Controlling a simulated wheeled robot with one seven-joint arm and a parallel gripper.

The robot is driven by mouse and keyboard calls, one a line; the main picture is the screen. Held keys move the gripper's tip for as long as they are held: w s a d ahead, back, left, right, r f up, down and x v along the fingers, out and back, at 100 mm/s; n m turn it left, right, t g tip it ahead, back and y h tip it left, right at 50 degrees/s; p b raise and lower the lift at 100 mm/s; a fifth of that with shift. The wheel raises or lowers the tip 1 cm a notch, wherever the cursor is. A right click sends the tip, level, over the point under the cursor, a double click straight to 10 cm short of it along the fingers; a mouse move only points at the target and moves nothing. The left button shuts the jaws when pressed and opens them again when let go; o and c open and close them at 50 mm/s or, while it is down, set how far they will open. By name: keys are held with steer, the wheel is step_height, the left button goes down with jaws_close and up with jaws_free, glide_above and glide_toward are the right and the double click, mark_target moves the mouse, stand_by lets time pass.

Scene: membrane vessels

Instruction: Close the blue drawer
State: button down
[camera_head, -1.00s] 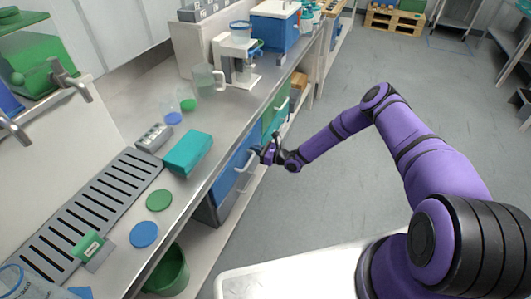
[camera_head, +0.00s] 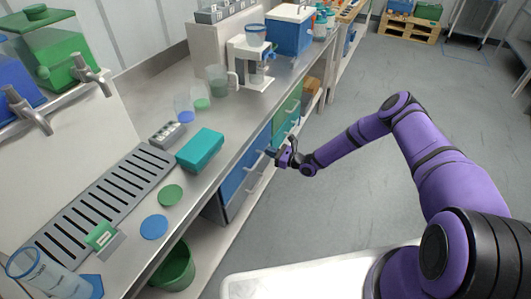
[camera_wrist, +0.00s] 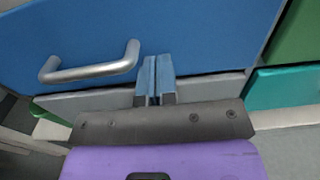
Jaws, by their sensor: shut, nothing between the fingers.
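The blue drawer (camera_head: 236,178) is in the front of the bench, below the worktop, left of my gripper in the head view. In the wrist view its flat blue front (camera_wrist: 150,25) fills the upper part, with a silver bar handle (camera_wrist: 92,64) left of my fingers. My gripper (camera_wrist: 154,82) is shut and empty, its fingertips at the lower part of the blue front, right of the handle and not around it. It also shows at the drawer in the head view (camera_head: 272,152). Whether the fingertips touch, and any remaining gap behind the front, cannot be told.
A green drawer (camera_head: 287,116) sits farther along the bench. A teal front (camera_wrist: 285,86) is at lower right in the wrist view. The worktop holds a teal box (camera_head: 201,150) and coloured discs. A green bin (camera_head: 174,268) stands below. The floor to the right is clear.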

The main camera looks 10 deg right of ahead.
steer(key=v, duration=1.1)
step_height(320, 180, up, 20)
steer(key=s+a+n+g, duration=0.1)
steer(key=n+g, duration=0.8)
steer(key=n, duration=0.2)
steer(key=s+r+n+g+h, duration=0.1)
steer(key=s+r+n+h, duration=0.3)
steer(key=r, duration=0.6)
steer(key=s+r+n+g+h, duration=0.25)
steer(key=s+r, duration=0.35)
steer(key=r, duration=0.5)
steer(key=s+d+r+n+t+h, duration=0.25)
steer(key=s+r+n+h, duration=0.25)
steer(key=s+r, duration=0.85)
steer(key=s+d+r+n+t+h, duration=0.1)
steer(key=s+d+r+t, duration=0.1)
steer(key=s, duration=0.6)
steer(key=s+d+r+n+t+h, duration=0.1)
steer(key=s+r, duration=0.3)
steer(key=s, duration=0.4)
steer(key=shift+d+t+h, duration=0.55)
steer(key=shift+d+t, duration=0.25)
steer(key=shift+d, duration=0.1)
